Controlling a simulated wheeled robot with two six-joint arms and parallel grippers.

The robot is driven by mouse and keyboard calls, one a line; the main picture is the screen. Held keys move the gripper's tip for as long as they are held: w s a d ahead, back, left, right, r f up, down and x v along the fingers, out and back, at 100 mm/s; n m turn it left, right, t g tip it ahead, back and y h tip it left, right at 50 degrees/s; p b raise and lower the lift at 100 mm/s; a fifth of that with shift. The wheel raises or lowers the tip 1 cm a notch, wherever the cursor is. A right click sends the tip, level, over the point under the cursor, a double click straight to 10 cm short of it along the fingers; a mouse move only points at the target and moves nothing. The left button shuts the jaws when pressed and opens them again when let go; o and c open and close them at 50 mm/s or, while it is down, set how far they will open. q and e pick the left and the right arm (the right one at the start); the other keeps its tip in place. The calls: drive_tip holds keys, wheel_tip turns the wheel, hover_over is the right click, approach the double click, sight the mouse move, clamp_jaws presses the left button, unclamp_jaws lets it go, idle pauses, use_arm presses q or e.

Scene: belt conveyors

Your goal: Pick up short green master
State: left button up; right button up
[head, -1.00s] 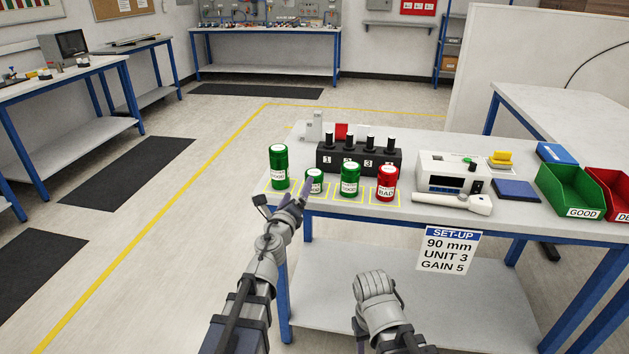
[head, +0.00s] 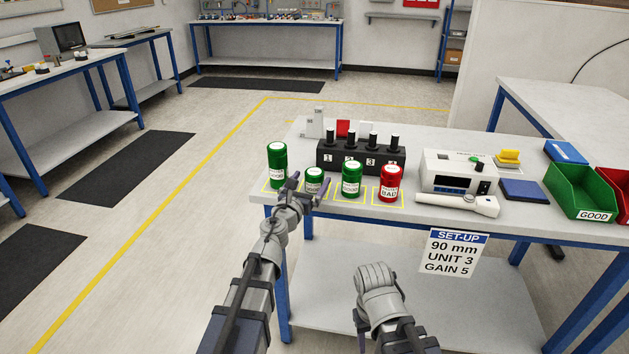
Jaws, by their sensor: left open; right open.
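The short green master (head: 315,180) is a small green cylinder with a white label. It stands upright on the table, between a tall green cylinder (head: 277,164) on its left and another green cylinder (head: 351,178) on its right. My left gripper (head: 305,188) is open at the near side of the short green master, with its fingers partly overlapping the master's lower part in the head view. I cannot tell whether they touch it. My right gripper (head: 370,280) is low, in front of the table and away from the cylinders; its fingertips are hard to make out.
A red cylinder (head: 390,184) labelled BAD stands right of the green ones. Behind is a black block (head: 361,157) with numbered black-topped pieces. A white instrument (head: 458,173), a white handheld tool (head: 458,204) and a green bin (head: 581,191) are to the right.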

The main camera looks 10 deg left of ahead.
sight(318, 169)
use_arm(q)
drive_tip(key=shift+w+d+r, duration=0.1)
drive_tip(key=shift+w+d, duration=0.15)
drive_tip(key=shift+w, duration=0.75)
drive_tip(key=shift+w+d+r, duration=0.1)
drive_tip(key=shift+w+d, duration=0.1)
drive_tip(key=shift+w, duration=0.85)
drive_tip(key=shift+w+d, duration=0.25)
drive_tip(key=shift+w, duration=0.75)
drive_tip(key=shift+s, duration=0.1)
drive_tip(key=shift+c, duration=0.4)
clamp_jaws()
